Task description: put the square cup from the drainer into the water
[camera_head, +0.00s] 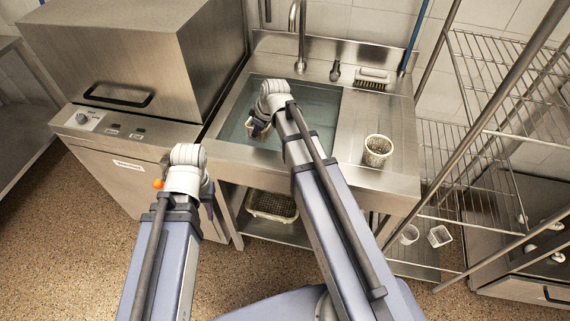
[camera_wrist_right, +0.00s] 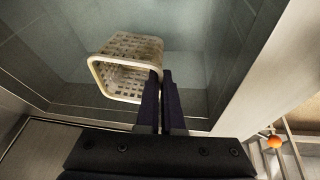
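The square cup (camera_wrist_right: 125,65) is pale and perforated, with a smooth cream rim, and lies tilted in the right wrist view. My right gripper (camera_wrist_right: 162,98) is shut on one of its walls. In the head view the cup (camera_head: 258,127) shows small and partly hidden under my right wrist, over the left part of the water-filled sink (camera_head: 318,101). I cannot tell whether it touches the water. The drainer (camera_head: 398,130) is the steel surface right of the sink. My left gripper (camera_head: 210,203) is low in front of the dishwasher, mostly hidden by its wrist.
A round perforated cup (camera_head: 378,151) stands on the drainer. A brush (camera_head: 373,77) lies at its back, near the faucet (camera_head: 300,35). A basket (camera_head: 271,206) and two cups, one round (camera_head: 409,235) and one square (camera_head: 440,237), stand below. A wire rack (camera_head: 500,90) is at right.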

